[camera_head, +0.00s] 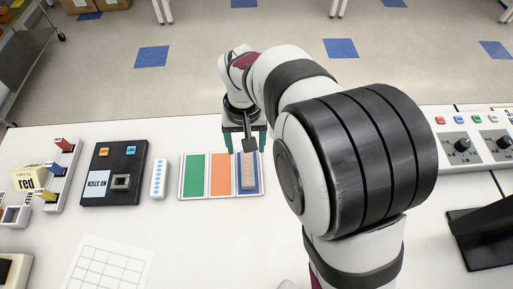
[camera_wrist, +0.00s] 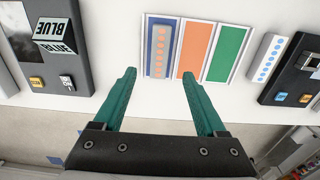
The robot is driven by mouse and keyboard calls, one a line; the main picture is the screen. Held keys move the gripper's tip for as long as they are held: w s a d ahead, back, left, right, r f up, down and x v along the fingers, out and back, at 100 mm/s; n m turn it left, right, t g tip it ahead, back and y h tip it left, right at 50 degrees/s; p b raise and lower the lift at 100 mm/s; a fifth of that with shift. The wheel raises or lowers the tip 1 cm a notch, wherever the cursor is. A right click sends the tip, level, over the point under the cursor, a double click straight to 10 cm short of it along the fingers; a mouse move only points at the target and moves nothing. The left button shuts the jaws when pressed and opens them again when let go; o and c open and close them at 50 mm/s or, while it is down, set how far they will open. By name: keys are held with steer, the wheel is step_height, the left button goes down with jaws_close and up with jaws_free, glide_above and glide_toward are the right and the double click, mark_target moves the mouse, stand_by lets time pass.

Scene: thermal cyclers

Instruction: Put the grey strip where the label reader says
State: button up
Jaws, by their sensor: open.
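The grey strip (camera_head: 248,182) with orange dots lies on the blue panel of a three-colour mat (camera_head: 209,197); the wrist view also shows the strip (camera_wrist: 161,50) there. The mat's other panels are orange (camera_head: 221,175) and green (camera_head: 194,175), both bare. My gripper (camera_wrist: 159,75) is open and empty, at the mat's far edge, its fingers pointing toward the strip without holding it. In the wrist view, a black device (camera_wrist: 68,75) at left carries a sign (camera_wrist: 57,36) reading BLUE; my arm hides it in the head view.
A white strip with blue dots (camera_head: 159,178) lies left of the mat. Beyond it is a black box (camera_head: 100,193) marked NO STICK. A knobbed panel (camera_head: 470,139) is at right.

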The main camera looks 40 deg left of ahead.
steer(key=w+d+r+m, duration=0.1)
steer(key=d+r+m, duration=0.25)
steer(key=d, duration=0.55)
steer(key=w+d+r+m, duration=0.2)
steer(key=d+r+m, duration=0.15)
steer(key=d, duration=0.55)
steer(key=s+d+r+m+y, duration=0.1)
steer(key=s+d+m, duration=0.6)
steer(key=s+d, duration=0.4)
steer(key=d, duration=0.3)
steer(key=shift+s+r+m+y, duration=0.15)
steer(key=shift+s+m+y, duration=0.15)
steer(key=shift+s+y, duration=0.1)
